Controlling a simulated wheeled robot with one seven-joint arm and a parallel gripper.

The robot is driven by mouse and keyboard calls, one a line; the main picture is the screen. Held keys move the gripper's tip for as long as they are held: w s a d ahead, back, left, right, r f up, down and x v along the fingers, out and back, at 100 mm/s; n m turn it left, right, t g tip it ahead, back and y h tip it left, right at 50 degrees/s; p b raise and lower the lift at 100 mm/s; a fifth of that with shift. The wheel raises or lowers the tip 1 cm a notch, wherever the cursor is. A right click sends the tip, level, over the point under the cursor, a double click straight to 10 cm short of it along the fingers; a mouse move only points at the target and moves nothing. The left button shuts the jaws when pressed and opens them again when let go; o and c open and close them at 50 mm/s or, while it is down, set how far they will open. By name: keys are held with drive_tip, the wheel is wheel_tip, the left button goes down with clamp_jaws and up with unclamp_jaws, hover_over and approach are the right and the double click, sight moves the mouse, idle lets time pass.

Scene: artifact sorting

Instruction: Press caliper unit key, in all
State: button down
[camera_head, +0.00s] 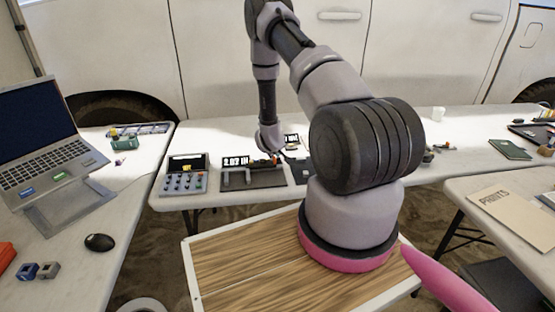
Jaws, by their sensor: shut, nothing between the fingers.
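A caliper (236,182) lies on a dark mat (265,181) on the far white table. Its display (238,162) stands at its back left and reads what looks like "2.07 IN". The unit key itself is too small to make out. My gripper (277,159) is shut and empty, pointing down at the right end of the caliper and its display. I cannot tell whether its fingertips touch anything.
A grey keypad device (185,175) stands left of the mat. A second small display (291,139) and dark pad sit to the right, partly behind my arm. A laptop (45,150) and mouse (99,242) are on the left table.

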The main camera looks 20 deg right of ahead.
drive_tip(key=shift+f, duration=0.3)
idle(0.5)
drive_tip(key=shift+r, duration=0.8)
drive_tip(key=shift+r, duration=0.1)
drive_tip(key=shift+r, duration=2.4)
